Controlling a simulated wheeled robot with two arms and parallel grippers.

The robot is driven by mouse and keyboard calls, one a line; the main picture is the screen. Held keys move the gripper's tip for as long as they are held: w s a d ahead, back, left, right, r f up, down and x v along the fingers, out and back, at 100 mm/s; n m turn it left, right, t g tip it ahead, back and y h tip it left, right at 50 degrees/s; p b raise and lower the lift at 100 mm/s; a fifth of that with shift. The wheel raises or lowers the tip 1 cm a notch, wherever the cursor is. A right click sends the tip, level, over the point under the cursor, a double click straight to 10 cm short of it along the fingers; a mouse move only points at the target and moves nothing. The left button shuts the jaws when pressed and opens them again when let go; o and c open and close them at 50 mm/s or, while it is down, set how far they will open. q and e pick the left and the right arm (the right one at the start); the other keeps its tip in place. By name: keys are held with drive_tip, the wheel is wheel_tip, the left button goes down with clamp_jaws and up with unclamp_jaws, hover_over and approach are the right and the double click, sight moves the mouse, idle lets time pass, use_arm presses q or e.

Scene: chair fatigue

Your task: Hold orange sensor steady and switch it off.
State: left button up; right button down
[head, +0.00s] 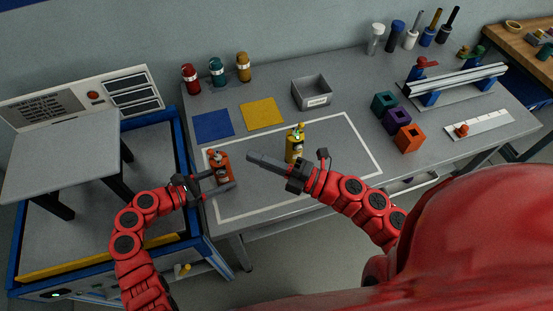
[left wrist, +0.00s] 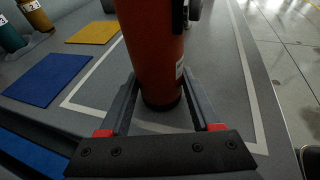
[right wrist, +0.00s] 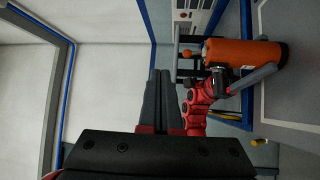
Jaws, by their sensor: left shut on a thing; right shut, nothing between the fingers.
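The orange sensor (head: 222,168) is an upright bottle-like cylinder at the left part of the grey table. My left gripper (head: 228,186) is shut around its lower body; in the left wrist view the sensor (left wrist: 152,45) stands between the two fingers. My right gripper (head: 250,155) is shut and empty, its tips pointing left, a short gap to the right of the sensor. In the right wrist view the sensor (right wrist: 243,52) lies sideways in the picture, right of my closed fingers (right wrist: 160,75), with a small orange knob (right wrist: 187,54) at its top end. The switch's state cannot be told.
A yellow sensor (head: 295,148) stands just behind my right gripper. Blue (head: 213,125) and yellow (head: 262,113) mats and a grey bin (head: 312,92) lie farther back. A white-outlined area (head: 270,200) is mostly clear. A blue-framed test stand (head: 180,150) is at the left.

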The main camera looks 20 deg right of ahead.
drive_tip(key=shift+s+d+r, duration=0.3)
drive_tip(key=shift+s+d, duration=0.25)
drive_tip(key=shift+d, duration=0.05)
drive_tip(key=shift+s+d+r, duration=0.3)
drive_tip(key=shift+s+d, duration=0.2)
drive_tip(key=shift+d, duration=0.1)
drive_tip(key=shift+s+d+r, duration=0.3)
drive_tip(key=shift+s+d, duration=0.25)
drive_tip(key=shift+d, duration=0.05)
use_arm(q)
drive_tip(key=o, duration=1.1)
drive_tip(key=shift+c, duration=0.2)
drive_tip(key=shift+a, duration=0.1)
